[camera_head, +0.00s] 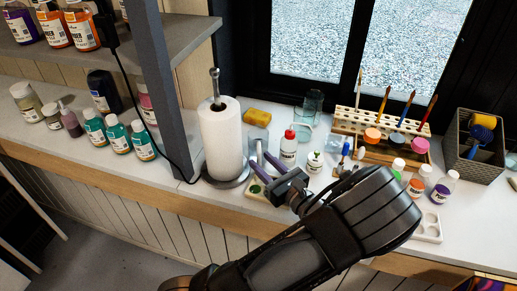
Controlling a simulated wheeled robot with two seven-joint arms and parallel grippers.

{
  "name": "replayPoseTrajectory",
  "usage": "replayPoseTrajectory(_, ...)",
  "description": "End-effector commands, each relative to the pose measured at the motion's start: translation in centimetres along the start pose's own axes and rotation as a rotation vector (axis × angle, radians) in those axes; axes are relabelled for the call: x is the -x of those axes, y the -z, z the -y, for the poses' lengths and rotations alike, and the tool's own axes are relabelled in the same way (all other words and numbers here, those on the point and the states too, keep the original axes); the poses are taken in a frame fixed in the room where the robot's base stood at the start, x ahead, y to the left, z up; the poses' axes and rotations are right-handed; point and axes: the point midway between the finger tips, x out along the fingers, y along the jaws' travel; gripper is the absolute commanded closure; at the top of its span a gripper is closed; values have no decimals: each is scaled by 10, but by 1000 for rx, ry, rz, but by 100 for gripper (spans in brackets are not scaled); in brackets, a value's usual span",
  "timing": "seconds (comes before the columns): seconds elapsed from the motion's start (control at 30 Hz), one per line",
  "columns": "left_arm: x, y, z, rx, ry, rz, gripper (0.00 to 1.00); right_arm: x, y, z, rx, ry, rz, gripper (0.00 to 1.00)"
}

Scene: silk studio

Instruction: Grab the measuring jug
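A clear glass vessel (313,102), which looks like the measuring jug, stands at the back of the white counter by the window. Another clear container (303,131) is in front of it, partly hidden behind a red-capped bottle; I cannot tell for sure which is the jug. My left gripper (259,158) is low over the counter, in front of both and to their left, beside the paper roll. Its two fingers are apart, and I see nothing held between them. My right gripper is not in view.
A paper towel roll (221,140) on a metal stand is left of the gripper. The red-capped bottle (289,146) and a small white pot (315,161) stand close by. A yellow sponge (257,117), a wooden brush rack (345,126) and a basket (465,157) are farther back or right.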

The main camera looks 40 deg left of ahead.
Motion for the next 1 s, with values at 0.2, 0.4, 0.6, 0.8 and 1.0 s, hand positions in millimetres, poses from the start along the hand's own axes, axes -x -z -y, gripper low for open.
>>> replayPoseTrajectory(0.2,0,0,0,0,1,0,63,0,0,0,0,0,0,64)
replayPoseTrajectory(0.4,1,0,0,0,1,0,63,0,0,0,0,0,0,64)
replayPoseTrajectory(0.6,1,0,0,0,1,0,71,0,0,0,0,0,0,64)
replayPoseTrajectory(0.8,1,0,0,0,1,0,88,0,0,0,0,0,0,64)
replayPoseTrajectory(1.0,1,0,0,0,1,0,100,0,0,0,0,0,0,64)
